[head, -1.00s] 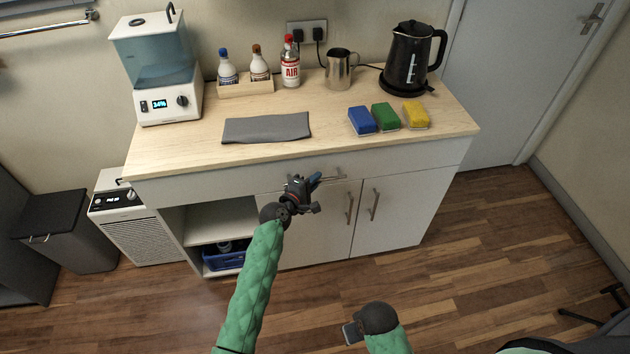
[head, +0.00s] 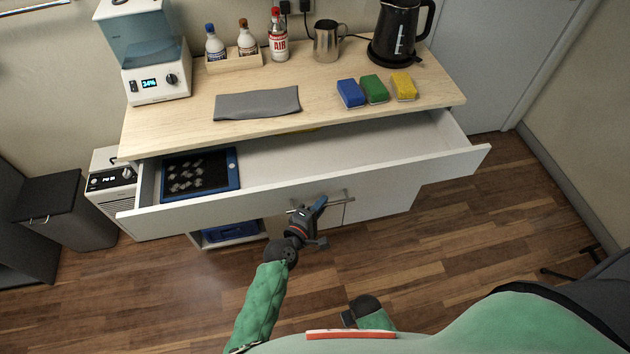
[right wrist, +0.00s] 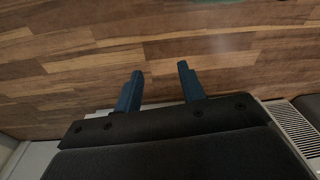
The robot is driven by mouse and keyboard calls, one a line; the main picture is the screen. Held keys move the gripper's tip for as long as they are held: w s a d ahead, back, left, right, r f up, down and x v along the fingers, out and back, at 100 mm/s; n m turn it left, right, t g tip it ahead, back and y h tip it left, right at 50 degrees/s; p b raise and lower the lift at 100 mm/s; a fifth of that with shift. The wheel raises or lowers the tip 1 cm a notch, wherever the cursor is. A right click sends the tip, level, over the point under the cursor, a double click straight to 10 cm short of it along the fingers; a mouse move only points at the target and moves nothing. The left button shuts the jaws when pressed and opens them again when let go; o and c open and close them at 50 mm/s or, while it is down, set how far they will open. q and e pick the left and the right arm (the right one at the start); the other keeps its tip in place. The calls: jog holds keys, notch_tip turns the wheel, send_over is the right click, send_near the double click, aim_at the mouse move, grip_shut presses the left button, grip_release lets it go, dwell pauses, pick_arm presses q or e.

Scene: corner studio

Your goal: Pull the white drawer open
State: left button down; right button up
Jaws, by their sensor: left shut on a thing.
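The white drawer (head: 400,173) under the wooden counter is pulled well out, and its inside shows in the head view. My left gripper (head: 318,206) is shut on the drawer handle (head: 336,198) at the middle of its front. The jaws hide part of the handle. My right gripper (right wrist: 160,88) is open and empty in the right wrist view, with the wood floor beyond its two apart fingers. In the head view its arm is low at the bottom, well below the drawer.
A blue-edged tray (head: 200,174) lies in the drawer's left part. On the counter (head: 180,125) are a grey cloth (head: 257,103), several sponges, bottles, a metal jug (head: 327,41) and a black kettle (head: 398,35).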

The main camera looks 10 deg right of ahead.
pick_arm(q)
jog(key=s, duration=0.7)
jog(key=shift+s+d+p, duration=0.15)
jog(key=shift+s+p, duration=0.05)
jog(key=shift+p, duration=0.15)
pick_arm(e)
jog(key=f, duration=0.2)
jog(key=shift+s+d+f, duration=0.1)
jog(key=shift+d+f, duration=0.15)
jog(key=shift+f, duration=0.05)
pick_arm(q)
jog(key=c, duration=1.5)
grip_release()
jog(key=shift+b+v, duration=1.1)
jog(key=shift+v, duration=2.8)
pick_arm(e)
notch_tip(320, 180, up, 8)
jog(key=w+a, duration=0.1)
jog(key=w, duration=0.1)
jog(key=shift+a+f, duration=0.25)
